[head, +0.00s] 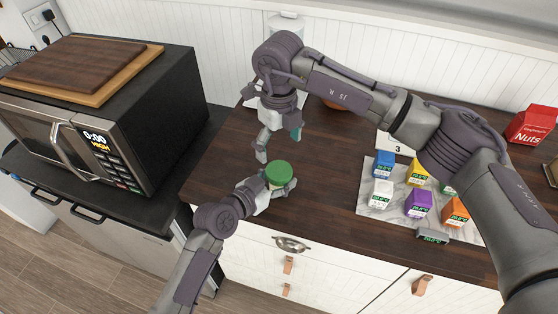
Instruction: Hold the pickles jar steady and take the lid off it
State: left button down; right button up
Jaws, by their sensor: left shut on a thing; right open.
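The pickles jar, topped by a green lid (279,173), stands near the front edge of the dark wooden counter. Its body is mostly hidden by the lid and by my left gripper (277,191). My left gripper comes in from the lower left and is shut on the jar, below the lid. The lid sits on the jar. My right gripper (278,146) is open and empty, pointing down just behind and above the lid, apart from it.
A marble board (371,206) with several small coloured cartons lies to the right, near a card marked 3 (396,148). A red nuts box (530,125) stands far right. A microwave (110,120) with wooden boards (75,66) on top is left. Counter right of the jar is clear.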

aim_at(279, 170)
jog(key=m, duration=2.5)
jog(key=shift+f, duration=0.6)
notch_tip(279, 170, down, 7)
jog(key=shift+r, duration=0.1)
